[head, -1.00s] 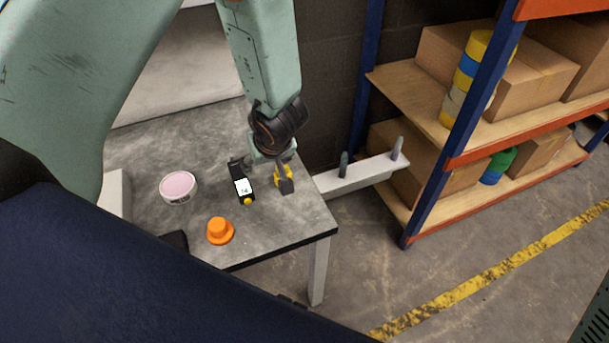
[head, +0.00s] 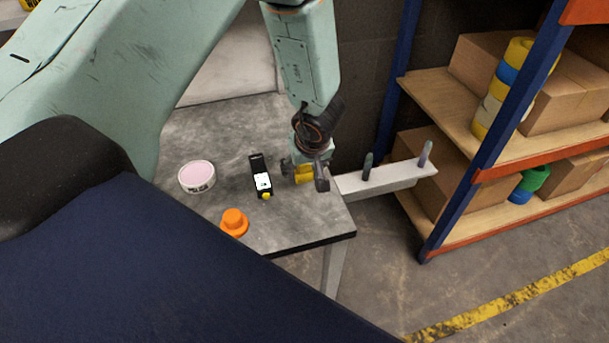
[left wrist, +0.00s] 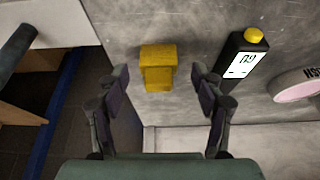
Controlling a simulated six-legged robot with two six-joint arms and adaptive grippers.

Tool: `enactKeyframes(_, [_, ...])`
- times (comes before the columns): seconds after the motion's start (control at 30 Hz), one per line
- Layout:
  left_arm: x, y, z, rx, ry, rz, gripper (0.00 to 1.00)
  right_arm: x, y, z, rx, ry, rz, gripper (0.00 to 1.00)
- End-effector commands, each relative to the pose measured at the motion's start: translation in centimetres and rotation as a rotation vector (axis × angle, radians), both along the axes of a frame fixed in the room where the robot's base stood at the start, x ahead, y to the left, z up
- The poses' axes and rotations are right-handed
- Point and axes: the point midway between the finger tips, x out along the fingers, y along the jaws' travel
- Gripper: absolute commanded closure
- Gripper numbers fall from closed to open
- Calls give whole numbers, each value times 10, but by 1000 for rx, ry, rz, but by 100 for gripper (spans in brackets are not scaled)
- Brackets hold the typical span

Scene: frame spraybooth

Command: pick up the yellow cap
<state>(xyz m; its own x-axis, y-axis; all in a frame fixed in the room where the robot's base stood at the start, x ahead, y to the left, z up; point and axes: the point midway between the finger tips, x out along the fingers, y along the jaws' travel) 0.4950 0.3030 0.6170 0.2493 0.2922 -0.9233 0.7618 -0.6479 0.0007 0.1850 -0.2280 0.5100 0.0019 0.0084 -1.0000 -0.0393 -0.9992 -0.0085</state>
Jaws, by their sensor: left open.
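The yellow cap (head: 303,174) is on the grey table near its right edge, partly hidden by my left gripper in the head view. In the left wrist view the yellow cap (left wrist: 158,66) is blocky and stepped, and lies between and slightly beyond the fingertips. My left gripper (left wrist: 160,75) is open, with one finger to each side of the cap and a gap on both sides. In the head view my left gripper (head: 304,172) points down over the cap. My right gripper is not in view.
An orange cap (head: 234,222) and a round pink-topped tin (head: 197,178) are further left on the table (head: 290,225). A pale ledge with pegs (head: 390,178) adjoins the right side.

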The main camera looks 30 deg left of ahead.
Motion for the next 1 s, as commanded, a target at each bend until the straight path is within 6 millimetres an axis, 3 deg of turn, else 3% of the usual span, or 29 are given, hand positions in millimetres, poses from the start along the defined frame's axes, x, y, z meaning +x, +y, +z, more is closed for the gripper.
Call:
enactKeyframes(0.03, [2, 2, -10, -1, 0, 2, 33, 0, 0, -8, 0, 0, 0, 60])
enactKeyframes(0.2, [7, 4, -21, 1, 1, -3, 33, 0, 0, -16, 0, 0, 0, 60])
enactKeyframes(0.5, [7, 5, -21, 1, 0, -2, 33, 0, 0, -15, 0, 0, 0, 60])
enactKeyframes(1.0, [7, 5, -21, 1, 0, -2, 75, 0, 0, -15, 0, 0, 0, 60])
